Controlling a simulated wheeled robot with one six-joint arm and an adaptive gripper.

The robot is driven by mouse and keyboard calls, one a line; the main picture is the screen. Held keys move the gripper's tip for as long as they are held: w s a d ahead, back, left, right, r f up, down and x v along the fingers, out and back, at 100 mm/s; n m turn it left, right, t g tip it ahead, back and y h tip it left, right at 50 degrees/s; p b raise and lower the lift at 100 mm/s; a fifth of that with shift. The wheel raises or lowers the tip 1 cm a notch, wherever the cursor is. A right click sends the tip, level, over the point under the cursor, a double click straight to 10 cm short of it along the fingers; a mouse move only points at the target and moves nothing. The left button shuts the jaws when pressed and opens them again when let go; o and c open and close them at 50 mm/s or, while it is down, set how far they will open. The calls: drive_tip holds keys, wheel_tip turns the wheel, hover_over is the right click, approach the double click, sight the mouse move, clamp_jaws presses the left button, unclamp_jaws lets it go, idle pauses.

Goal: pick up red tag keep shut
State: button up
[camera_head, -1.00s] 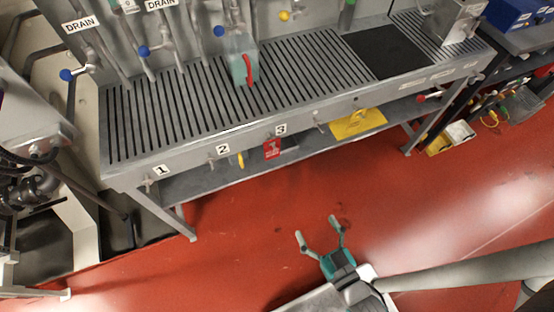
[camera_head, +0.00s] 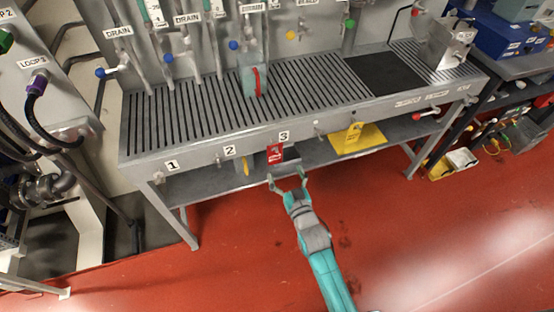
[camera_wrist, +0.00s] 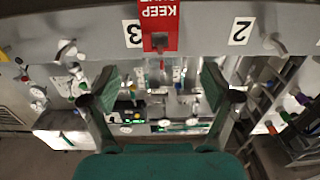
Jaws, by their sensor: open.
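The red tag (camera_head: 275,154) hangs at the front edge of the slatted bench, just below the label 3. In the wrist view the red tag (camera_wrist: 159,27) shows upside down with the word KEEP, at the top between the labels 3 and 2. My gripper (camera_head: 287,176) is open and empty, just below and in front of the tag in the head view. In the wrist view its two fingers (camera_wrist: 160,85) stand apart, with the tag above the gap between them. I see no contact between fingers and tag.
A yellow handle (camera_head: 246,167) hangs near label 2. A clear container with a red handle (camera_head: 255,78) stands on the bench. The red floor (camera_head: 240,255) in front is clear.

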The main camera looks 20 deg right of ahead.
sight(275, 150)
drive_tip(key=shift+w+f, duration=0.15)
drive_tip(key=shift+w, duration=2.55)
drive_tip(key=shift+w+f, duration=0.15)
drive_tip(key=shift+w, duration=2.5)
drive_tip(key=c, duration=1)
